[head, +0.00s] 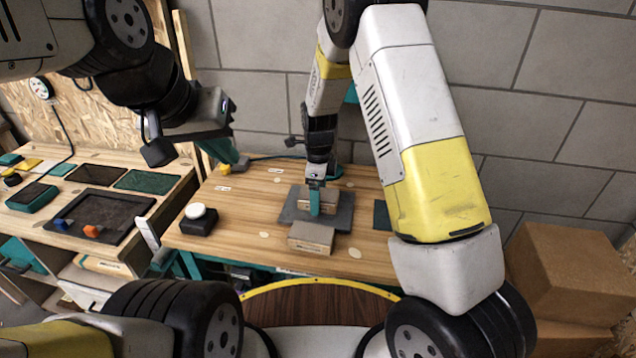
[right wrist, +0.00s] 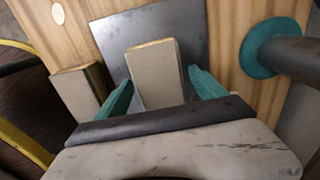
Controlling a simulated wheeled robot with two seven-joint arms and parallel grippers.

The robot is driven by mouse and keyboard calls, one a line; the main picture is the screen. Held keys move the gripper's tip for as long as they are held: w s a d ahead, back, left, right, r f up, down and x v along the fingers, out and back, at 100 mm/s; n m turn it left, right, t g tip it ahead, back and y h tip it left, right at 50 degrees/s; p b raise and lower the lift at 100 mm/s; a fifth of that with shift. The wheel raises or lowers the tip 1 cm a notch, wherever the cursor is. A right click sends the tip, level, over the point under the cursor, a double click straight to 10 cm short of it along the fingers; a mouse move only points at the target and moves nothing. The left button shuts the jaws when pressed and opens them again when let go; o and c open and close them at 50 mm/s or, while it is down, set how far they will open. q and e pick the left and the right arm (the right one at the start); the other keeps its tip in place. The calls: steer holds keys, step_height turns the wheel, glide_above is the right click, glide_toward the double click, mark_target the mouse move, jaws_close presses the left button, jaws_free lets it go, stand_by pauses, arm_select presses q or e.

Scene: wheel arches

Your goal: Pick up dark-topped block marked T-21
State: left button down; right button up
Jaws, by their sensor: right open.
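A block with a grey-brown top and pale wooden sides (head: 331,205) sits on a dark square plate (head: 342,220) on the wooden bench. My right gripper (head: 315,208) is down over this block. In the right wrist view the block (right wrist: 155,76) stands between the two teal fingers of the right gripper (right wrist: 165,95), with gaps visible. A second similar block (head: 311,238) lies nearer the bench's front edge; it also shows in the right wrist view (right wrist: 77,94). I cannot read T-21 on either. My left gripper (head: 225,150) is raised at upper left, away from both blocks.
A black box with a white round top (head: 198,217) stands at the bench's left. A teal round base with a grey post (right wrist: 262,48) is close to the right gripper. Left is another bench with a dark tray (head: 98,212). Cardboard boxes (head: 570,270) stand at right.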

steer(key=c, duration=1.6)
steer(key=shift+r, duration=0.15)
